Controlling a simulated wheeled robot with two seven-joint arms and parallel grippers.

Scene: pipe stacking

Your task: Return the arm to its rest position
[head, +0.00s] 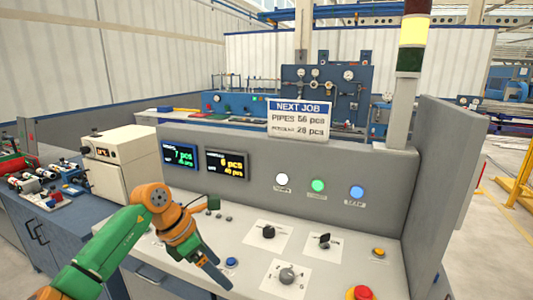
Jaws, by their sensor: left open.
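My left arm comes in from the lower left, with green links and an orange wrist. My left gripper (213,268) hangs over the left part of the grey control console (205,133), its fingers pointing down and to the right. It is open, and no object shows in it. The fingertips are close to a blue button (231,262); I cannot tell whether they touch the panel. My right arm and right gripper are not in view.
The panel carries rotary knobs (287,275), a red emergency button (359,293) and an amber button (379,252). Two displays (227,164) and lit lamps (318,185) are on its upright face. A signal tower (410,60) rises at the right. A cluttered blue bench (60,225) stands left.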

